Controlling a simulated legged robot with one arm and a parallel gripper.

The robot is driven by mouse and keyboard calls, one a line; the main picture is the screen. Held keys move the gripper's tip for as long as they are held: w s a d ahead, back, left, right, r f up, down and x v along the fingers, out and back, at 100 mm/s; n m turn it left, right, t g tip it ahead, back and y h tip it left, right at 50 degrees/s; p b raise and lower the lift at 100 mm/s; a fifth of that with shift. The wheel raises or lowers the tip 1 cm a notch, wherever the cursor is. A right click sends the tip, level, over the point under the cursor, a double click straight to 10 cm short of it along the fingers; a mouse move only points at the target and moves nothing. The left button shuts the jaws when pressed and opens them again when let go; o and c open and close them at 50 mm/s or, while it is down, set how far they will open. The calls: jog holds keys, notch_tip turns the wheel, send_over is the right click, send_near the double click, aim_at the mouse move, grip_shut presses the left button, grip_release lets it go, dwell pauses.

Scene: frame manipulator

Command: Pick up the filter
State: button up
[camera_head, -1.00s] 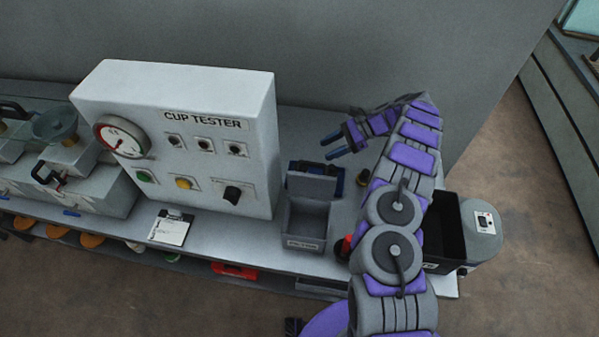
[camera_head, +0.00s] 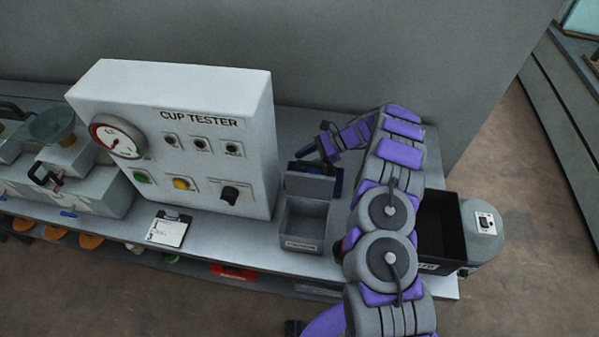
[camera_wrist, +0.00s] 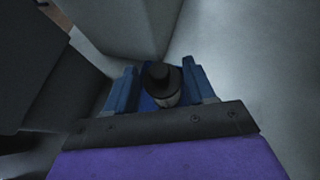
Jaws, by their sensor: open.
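My gripper (camera_head: 314,153) is open and points down behind the open grey box (camera_head: 304,222), near its raised lid. In the wrist view, a dark, round-topped piece with a paler body (camera_wrist: 162,82) stands between the two blue fingers (camera_wrist: 160,72), with blue behind it. I cannot tell whether the fingers touch it, or whether it is the filter. A blue item (camera_head: 337,180) shows partly behind the grey box's lid, and the arm and lid hide the rest. The grey box has a label on its front that is too small to read surely.
A black open bin (camera_head: 440,232) and a grey cylinder (camera_head: 482,232) stand at the right. The wall is close behind.

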jog(key=shift+d, duration=0.1)
grip_shut()
dwell(0.3)
dwell(0.4)
